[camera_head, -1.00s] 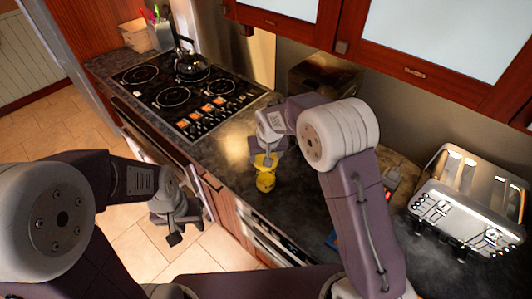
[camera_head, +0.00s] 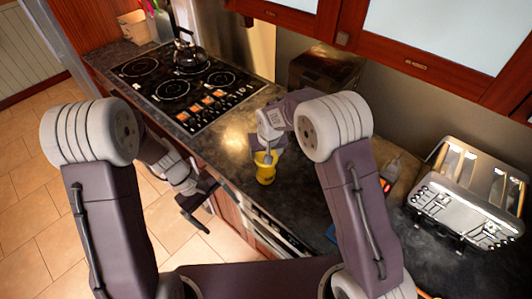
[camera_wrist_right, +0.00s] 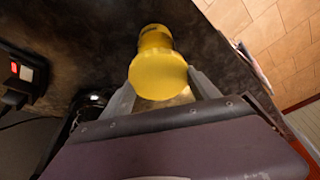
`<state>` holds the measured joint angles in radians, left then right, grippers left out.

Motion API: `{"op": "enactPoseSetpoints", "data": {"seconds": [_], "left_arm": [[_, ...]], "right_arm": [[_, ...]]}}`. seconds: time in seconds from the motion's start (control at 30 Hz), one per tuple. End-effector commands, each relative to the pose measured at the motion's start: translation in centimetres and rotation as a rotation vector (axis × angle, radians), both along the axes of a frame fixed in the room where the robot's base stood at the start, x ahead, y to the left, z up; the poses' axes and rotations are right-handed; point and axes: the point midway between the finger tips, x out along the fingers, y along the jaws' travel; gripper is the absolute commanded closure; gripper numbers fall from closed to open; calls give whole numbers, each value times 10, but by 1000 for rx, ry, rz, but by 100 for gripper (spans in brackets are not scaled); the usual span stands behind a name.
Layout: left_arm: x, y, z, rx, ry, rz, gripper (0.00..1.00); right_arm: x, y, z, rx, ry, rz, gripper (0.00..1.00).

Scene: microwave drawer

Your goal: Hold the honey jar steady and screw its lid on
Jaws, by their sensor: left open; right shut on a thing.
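The yellow honey jar (camera_head: 265,176) stands upright on the dark counter near its front edge. My right gripper (camera_head: 265,152) is above it, shut on the yellow lid (camera_wrist_right: 158,76). In the right wrist view the lid is a round disc between the fingertips, with the jar (camera_wrist_right: 154,36) beyond it. The lid is over the jar's top; I cannot tell whether they touch. My left gripper (camera_head: 202,206) is open and empty, left of the jar, off the counter's front edge and over the floor.
A stove (camera_head: 187,88) with a kettle (camera_head: 189,52) is at the back left. A toaster (camera_head: 470,195) stands at the right. Wall cabinets (camera_head: 420,50) hang above the counter. A drawer front (camera_head: 262,232) lies below the counter edge.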

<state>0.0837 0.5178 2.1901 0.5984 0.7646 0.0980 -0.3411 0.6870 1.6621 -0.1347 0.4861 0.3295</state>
Motion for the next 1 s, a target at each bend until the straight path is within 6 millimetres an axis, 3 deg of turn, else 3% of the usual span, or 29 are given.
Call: {"op": "enactPoseSetpoints", "data": {"seconds": [0.2,0.3,0.43,0.6,0.77,1.0], "left_arm": [[74,-51,-41,-375,280,513,0],[111,-59,-56,-541,356,705,0],[147,-58,-70,-704,408,879,0],[167,-52,-78,-799,426,976,0],[169,-53,-79,-806,426,983,0],[176,-82,-89,-802,427,977,0]], "right_arm": [[0,0,0,0,0,0,74],[0,0,0,0,0,0,74],[0,0,0,0,0,0,74],[0,0,0,0,0,0,74],[0,0,0,0,0,0,74],[0,0,0,0,0,0,74]]}}
